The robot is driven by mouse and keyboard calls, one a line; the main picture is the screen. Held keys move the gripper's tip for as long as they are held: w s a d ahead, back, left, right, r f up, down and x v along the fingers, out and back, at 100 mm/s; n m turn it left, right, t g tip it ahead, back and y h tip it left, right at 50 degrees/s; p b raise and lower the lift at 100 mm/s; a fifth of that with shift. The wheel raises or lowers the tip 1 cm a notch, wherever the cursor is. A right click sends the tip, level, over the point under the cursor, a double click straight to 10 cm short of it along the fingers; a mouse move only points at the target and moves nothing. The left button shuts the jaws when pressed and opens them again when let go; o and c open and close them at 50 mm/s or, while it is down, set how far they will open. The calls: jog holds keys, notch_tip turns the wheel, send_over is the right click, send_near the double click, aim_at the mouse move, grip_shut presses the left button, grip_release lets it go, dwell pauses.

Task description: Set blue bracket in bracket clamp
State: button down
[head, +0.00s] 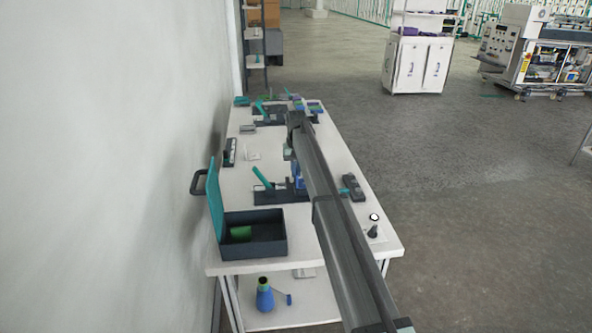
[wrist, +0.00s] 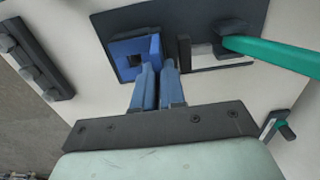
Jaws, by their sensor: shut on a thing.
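The blue bracket (wrist: 128,58) lies at the upper middle of the wrist view, against the dark base plate of the bracket clamp (wrist: 205,18). My gripper (wrist: 158,68) is shut on the bracket's upright wall, with its two blue fingers close together. The clamp's teal handle (wrist: 275,52) reaches out to the right, and a dark jaw block stands just right of the bracket. Whether the bracket is fully seated cannot be told. In the head view the clamp (head: 275,194) is on the table, and my arm hides most of the gripper and bracket.
An open dark box (head: 254,246) with a teal lid stands at the table's near left. A second teal-handled fixture (head: 268,121) stands farther back. A dark block (head: 353,187) lies near the right edge. A blue cone (head: 265,294) stands on the lower shelf.

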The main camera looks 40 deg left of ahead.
jog(key=shift+f, duration=0.25)
dwell(0.4)
jog(key=c, duration=0.9)
grip_release()
jog(key=shift+r, duration=3.5)
jog(key=shift+r, duration=0.1)
